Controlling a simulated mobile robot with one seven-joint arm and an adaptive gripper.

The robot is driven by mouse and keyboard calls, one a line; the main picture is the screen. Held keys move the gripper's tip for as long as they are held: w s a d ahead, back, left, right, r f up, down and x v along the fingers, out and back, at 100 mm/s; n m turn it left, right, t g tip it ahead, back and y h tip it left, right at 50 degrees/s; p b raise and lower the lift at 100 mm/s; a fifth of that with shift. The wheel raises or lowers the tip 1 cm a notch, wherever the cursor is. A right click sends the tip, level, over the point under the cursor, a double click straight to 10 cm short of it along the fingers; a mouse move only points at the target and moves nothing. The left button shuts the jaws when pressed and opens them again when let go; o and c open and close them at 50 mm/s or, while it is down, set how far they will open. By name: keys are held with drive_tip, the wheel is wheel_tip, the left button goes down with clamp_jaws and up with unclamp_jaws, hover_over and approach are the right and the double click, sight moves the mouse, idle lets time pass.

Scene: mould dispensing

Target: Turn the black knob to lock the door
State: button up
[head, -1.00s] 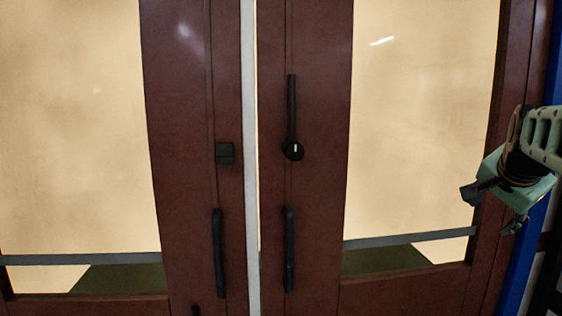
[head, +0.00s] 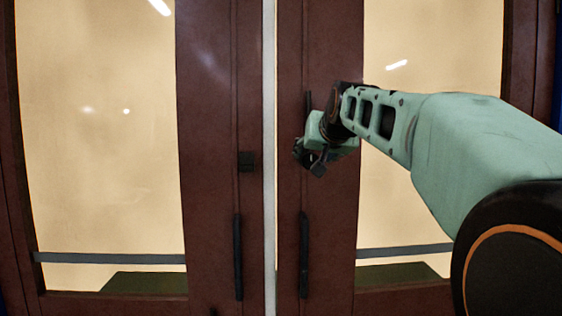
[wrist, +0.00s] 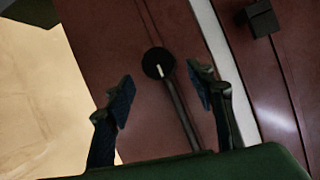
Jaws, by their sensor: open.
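The black knob (wrist: 158,63) is round with a white mark and sits on the dark red-brown right door (head: 330,220). In the wrist view it lies beyond and between my two open fingers, apart from both. A black bar (wrist: 180,115) runs from the knob back between the fingers. My gripper (wrist: 164,90) is open and empty, and tilted relative to the door in the wrist view. In the head view my gripper (head: 310,160) is in front of the right door at knob height and hides the knob. Only the top of the bar (head: 308,101) shows there.
The left door (head: 208,200) has a small black block (head: 246,161), also in the wrist view (wrist: 262,18). A pale strip (head: 269,230) divides the doors. Black handles (head: 238,257) (head: 304,255) hang lower on both doors. Frosted panes fill the doors.

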sight(311, 158)
drive_tip(key=x, duration=0.7)
drive_tip(key=shift+p, duration=0.3)
clamp_jaws()
